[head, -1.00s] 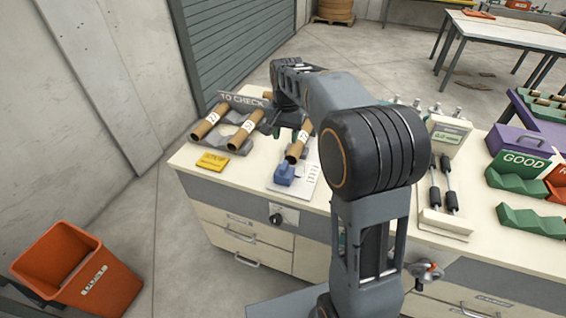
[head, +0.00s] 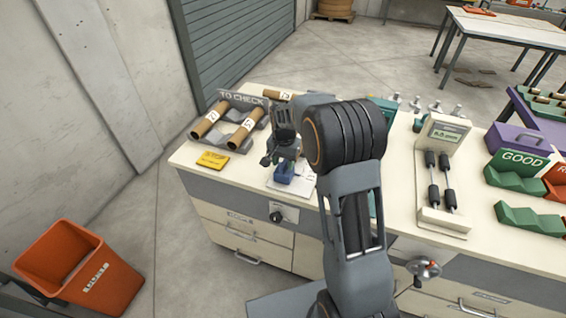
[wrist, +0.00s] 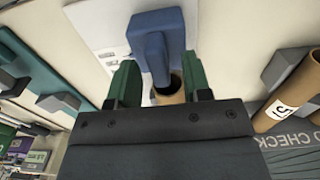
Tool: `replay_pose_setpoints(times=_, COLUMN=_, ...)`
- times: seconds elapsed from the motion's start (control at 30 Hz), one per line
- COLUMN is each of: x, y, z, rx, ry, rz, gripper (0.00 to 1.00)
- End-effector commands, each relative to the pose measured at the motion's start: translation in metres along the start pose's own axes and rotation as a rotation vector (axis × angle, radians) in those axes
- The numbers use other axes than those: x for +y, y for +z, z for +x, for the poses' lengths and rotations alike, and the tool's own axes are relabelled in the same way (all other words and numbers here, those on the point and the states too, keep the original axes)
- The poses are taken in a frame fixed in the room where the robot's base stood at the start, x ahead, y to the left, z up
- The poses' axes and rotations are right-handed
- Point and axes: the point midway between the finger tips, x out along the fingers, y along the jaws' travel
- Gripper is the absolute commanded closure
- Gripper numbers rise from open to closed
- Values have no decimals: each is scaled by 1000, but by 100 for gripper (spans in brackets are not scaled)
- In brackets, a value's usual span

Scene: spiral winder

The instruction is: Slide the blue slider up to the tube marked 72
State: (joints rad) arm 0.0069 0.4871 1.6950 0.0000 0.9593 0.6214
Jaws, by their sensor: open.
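The blue slider (head: 284,174) stands on a white plate (head: 299,186) near the front edge of the bench. My gripper (head: 283,159) is low over it, on its far side. In the wrist view my gripper (wrist: 159,76) is open, with a green finger on either side of the narrow part of the blue slider (wrist: 153,40); I cannot tell whether either touches it. The open end of a brown tube (wrist: 172,87) shows close to the slider, between the fingers. The rest of this tube and its marking are hidden by my gripper.
A grey TO CHECK rack (head: 232,97) holds brown tubes (head: 208,120) on the left. Another labelled brown tube (head: 283,95) shows behind my gripper. A yellow block (head: 212,160) lies left of the slider. A gauge stand (head: 442,135) is to the right.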

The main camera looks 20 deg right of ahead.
Motion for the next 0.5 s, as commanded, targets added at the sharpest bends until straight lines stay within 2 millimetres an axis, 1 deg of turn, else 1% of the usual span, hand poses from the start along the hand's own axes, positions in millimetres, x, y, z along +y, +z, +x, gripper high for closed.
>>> replay_pose_setpoints(times=0.13, x=0, y=0, z=7, rx=-1, ry=0, rz=0, gripper=55)
replay_pose_setpoints(times=0.43, x=0, y=0, z=8, rx=0, ry=0, rz=0, gripper=55)
replay_pose_setpoints(times=0.5, x=0, y=0, z=8, rx=0, ry=0, rz=0, gripper=61)
